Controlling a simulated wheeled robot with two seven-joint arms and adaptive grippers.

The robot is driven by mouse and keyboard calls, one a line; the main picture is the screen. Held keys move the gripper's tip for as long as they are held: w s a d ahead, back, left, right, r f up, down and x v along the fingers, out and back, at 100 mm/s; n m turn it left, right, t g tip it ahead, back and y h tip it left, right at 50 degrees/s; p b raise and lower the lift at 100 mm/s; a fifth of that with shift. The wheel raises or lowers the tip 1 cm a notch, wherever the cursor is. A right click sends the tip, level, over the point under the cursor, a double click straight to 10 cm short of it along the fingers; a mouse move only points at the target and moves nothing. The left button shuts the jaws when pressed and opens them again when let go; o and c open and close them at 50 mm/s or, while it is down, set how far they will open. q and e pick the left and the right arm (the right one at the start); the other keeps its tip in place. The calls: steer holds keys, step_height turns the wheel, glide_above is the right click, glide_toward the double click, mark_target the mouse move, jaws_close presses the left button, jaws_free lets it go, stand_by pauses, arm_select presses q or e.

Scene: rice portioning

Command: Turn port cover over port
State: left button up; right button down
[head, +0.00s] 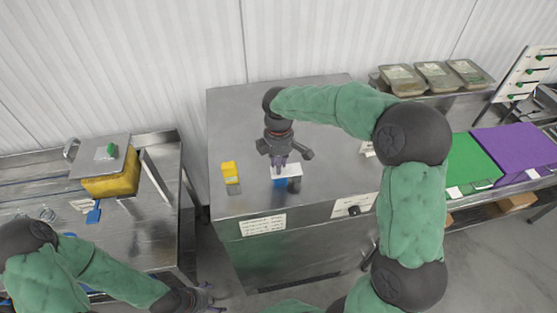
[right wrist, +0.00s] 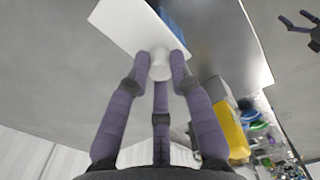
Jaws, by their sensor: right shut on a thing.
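The port cover is a flat white plate with a white knob (right wrist: 160,66); in the head view its plate (head: 289,170) lies above a blue port (head: 281,183) on the steel cabinet top. Blue also shows at the plate's edge in the right wrist view (right wrist: 174,22). The cover hides part of the port. My right gripper (head: 279,163) reaches down from above, its purple fingers (right wrist: 161,62) shut around the knob. My left gripper (head: 207,297) is low at the bottom of the head view, away from the cabinet top, with its fingers spread and empty.
A yellow block (head: 231,173) stands on the cabinet (head: 235,115) left of the port. A left bench holds a yellow container (head: 110,184) with a steel lid. At right are lidded trays (head: 436,76), a green mat (head: 470,160) and a purple mat (head: 515,150). The cabinet's back left is clear.

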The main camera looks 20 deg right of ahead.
steer(key=shift+s+n, duration=0.15)
steer(key=shift+n, duration=0.25)
steer(key=c, duration=1.1)
jaws_free()
step_height(320, 180, up, 12)
steer(key=shift+f, duration=0.1)
